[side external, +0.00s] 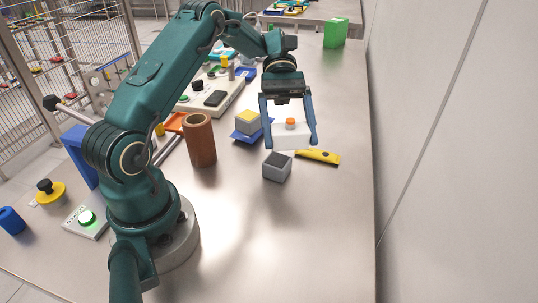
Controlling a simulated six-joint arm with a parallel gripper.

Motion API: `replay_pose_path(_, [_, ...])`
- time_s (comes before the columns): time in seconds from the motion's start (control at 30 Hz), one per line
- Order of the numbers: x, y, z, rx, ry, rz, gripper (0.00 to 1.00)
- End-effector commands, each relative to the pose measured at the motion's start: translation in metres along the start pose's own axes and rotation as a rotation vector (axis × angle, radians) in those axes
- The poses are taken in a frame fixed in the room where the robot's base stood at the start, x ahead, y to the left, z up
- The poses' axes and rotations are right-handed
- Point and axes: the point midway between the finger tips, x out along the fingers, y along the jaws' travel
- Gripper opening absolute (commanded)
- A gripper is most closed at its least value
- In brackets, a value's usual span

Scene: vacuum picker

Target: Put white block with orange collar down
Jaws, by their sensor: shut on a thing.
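The white block with orange collar (291,139) is held between the two blue fingers of my gripper (291,144). The fingers are shut on its left and right sides. The orange collar (290,123) shows on its top, between the fingers. The block seems to be close above the metal table (310,230), but I cannot tell whether it touches the surface.
A grey block with a dark top (277,167) stands just in front. A yellow tool (318,157) lies close at right. A grey block with a yellow top (248,122) on a blue piece and a brown cylinder (199,140) stand left. The table's front right is clear.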

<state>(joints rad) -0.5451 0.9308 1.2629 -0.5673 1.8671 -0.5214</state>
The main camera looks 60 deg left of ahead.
Motion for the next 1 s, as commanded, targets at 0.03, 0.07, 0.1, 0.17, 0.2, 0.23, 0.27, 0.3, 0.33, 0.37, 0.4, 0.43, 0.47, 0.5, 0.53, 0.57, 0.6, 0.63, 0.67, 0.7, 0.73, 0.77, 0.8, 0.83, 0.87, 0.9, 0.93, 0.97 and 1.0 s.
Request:
replay_pose_path(0.03, [0.004, 0.001, -0.002, -0.006, -0.006, 0.004, 0.27])
replay_pose_path(0.07, [0.007, 0.003, -0.002, -0.007, -0.006, 0.004, 0.27])
replay_pose_path(0.1, [0.014, 0.005, -0.003, -0.007, -0.007, 0.002, 0.27])
replay_pose_path(0.17, [0.026, 0.011, -0.003, -0.008, -0.008, 0.001, 0.27])
replay_pose_path(0.2, [0.036, 0.016, -0.004, -0.007, -0.008, -0.001, 0.27])
replay_pose_path(0.23, [0.043, 0.02, -0.005, -0.007, -0.008, -0.001, 0.27])
replay_pose_path(0.27, [0.05, 0.023, -0.006, -0.008, -0.008, -0.002, 0.27])
replay_pose_path(0.3, [0.059, 0.028, -0.007, -0.006, -0.008, -0.001, 0.27])
replay_pose_path(0.33, [0.066, 0.031, -0.008, -0.006, -0.008, -0.002, 0.27])
replay_pose_path(0.37, [0.073, 0.034, -0.009, -0.006, -0.007, -0.002, 0.27])
replay_pose_path(0.4, [0.082, 0.039, -0.01, -0.006, -0.007, -0.001, 0.27])
replay_pose_path(0.43, [0.088, 0.042, -0.01, -0.006, -0.007, -0.002, 0.27])
replay_pose_path(0.47, [0.093, 0.045, -0.011, -0.006, -0.007, 0.0, 0.27])
replay_pose_path(0.5, [0.1, 0.048, -0.012, -0.006, -0.005, 0.0, 0.27])
replay_pose_path(0.53, [0.105, 0.051, -0.012, -0.006, -0.006, 0.001, 0.27])
replay_pose_path(0.57, [0.108, 0.053, -0.013, -0.006, -0.006, 0.001, 0.27])
replay_pose_path(0.6, [0.112, 0.055, -0.014, -0.006, -0.005, 0.002, 0.27])
replay_pose_path(0.63, [0.115, 0.056, -0.014, -0.006, -0.005, 0.003, 0.27])
replay_pose_path(0.67, [0.117, 0.057, -0.014, -0.006, -0.005, 0.003, 0.27])
replay_pose_path(0.7, [0.118, 0.058, -0.014, -0.006, -0.004, 0.004, 0.27])
replay_pose_path(0.73, [0.119, 0.059, -0.016, -0.007, -0.004, 0.005, 0.27])
replay_pose_path(0.77, [0.121, 0.059, -0.018, -0.008, -0.004, 0.005, 0.27])
replay_pose_path(0.8, [0.123, 0.059, -0.022, -0.009, -0.005, 0.005, 0.27])
replay_pose_path(0.83, [0.125, 0.059, -0.026, -0.01, -0.005, 0.004, 0.27])
replay_pose_path(0.87, [0.128, 0.058, -0.03, -0.01, -0.006, 0.004, 0.27])
replay_pose_path(0.9, [0.131, 0.058, -0.035, -0.01, -0.005, 0.004, 0.27])
replay_pose_path(0.93, [0.132, 0.058, -0.039, -0.01, -0.005, 0.004, 0.27])
replay_pose_path(0.97, [0.134, 0.058, -0.042, -0.01, -0.005, 0.004, 0.27])
replay_pose_path(1.0, [0.136, 0.058, -0.045, -0.009, -0.005, 0.004, 0.27])
